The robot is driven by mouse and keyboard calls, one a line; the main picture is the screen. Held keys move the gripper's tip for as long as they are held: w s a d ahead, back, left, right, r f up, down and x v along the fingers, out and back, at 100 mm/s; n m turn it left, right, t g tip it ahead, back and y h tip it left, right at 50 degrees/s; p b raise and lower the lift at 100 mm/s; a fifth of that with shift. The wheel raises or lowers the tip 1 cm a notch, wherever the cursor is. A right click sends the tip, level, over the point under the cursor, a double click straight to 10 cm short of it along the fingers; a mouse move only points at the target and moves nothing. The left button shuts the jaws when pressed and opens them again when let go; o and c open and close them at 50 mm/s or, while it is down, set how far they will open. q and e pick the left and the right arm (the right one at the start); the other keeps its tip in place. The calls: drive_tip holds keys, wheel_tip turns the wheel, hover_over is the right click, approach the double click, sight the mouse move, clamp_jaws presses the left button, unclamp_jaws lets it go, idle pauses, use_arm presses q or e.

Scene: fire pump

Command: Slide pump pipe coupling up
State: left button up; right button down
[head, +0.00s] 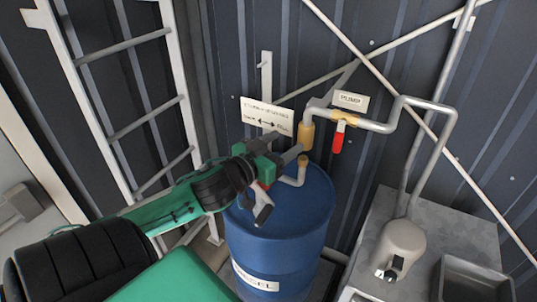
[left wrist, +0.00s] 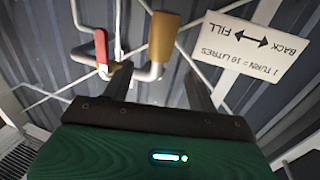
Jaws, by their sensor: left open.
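The coupling is a brass-yellow sleeve (head: 306,136) on the down-turned end of the grey pump pipe, above the blue drum. A bent pipe (head: 300,176) with a tan upper end rises from the drum top just below it; I cannot tell whether they touch. My left gripper (head: 287,146) is open just left of the coupling, its fingers pointing toward it. In the left wrist view the coupling (left wrist: 162,36) appears upside down, beyond and roughly between the spread fingers (left wrist: 160,85), with nothing held. My right gripper is not in view.
A red-handled valve (head: 338,139) sits on the pipe right of the coupling, below a sign (head: 350,100). A white instruction plate (head: 266,115) is behind my gripper. The blue drum (head: 285,235) stands below. A ladder (head: 120,100) is left; a metal bench (head: 375,205) is right.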

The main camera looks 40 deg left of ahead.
use_arm(q)
drive_tip(key=shift+s+a+r+p, duration=0.1)
drive_tip(key=shift+s+p, duration=1.9)
drive_tip(key=shift+s, duration=0.15)
